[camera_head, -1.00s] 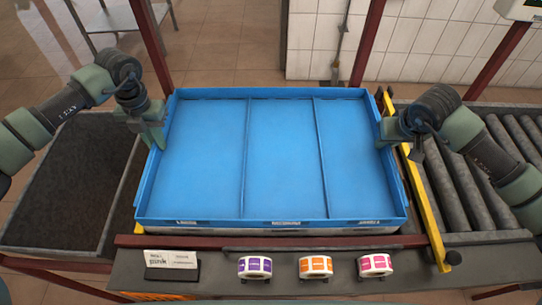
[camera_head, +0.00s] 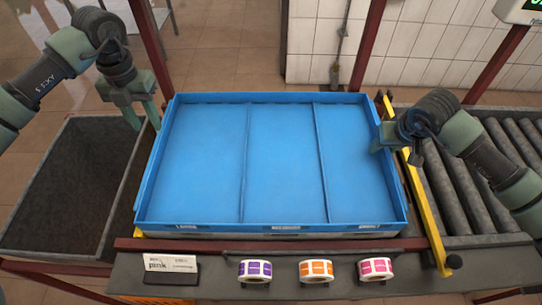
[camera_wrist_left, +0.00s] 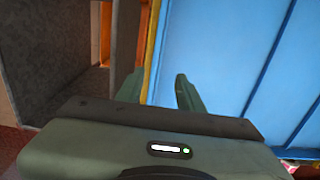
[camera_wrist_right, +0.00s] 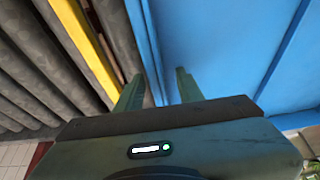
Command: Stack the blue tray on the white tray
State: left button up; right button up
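My right gripper (camera_head: 397,148) is at the right wall. In the right wrist view its fingers (camera_wrist_right: 160,92) are apart, with the wall (camera_wrist_right: 150,50) running between them.
A dark empty bin (camera_head: 70,185) stands at the left, a roller conveyor (camera_head: 465,185) at the right. A yellow rail (camera_head: 422,200) runs beside the tray's right side. Purple (camera_head: 255,269), orange (camera_head: 316,269) and pink (camera_head: 376,268) label rolls and a card sit in front.

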jog(key=shift+r, duration=0.1)
jog(key=shift+s+r, duration=0.1)
jog(key=shift+r, duration=0.2)
pick_arm(q)
notch_tip(320, 180, up, 3)
jog(key=shift+f, duration=0.15)
pick_arm(e)
jog(key=v, duration=1.1)
jog(key=shift+s+r, duration=0.1)
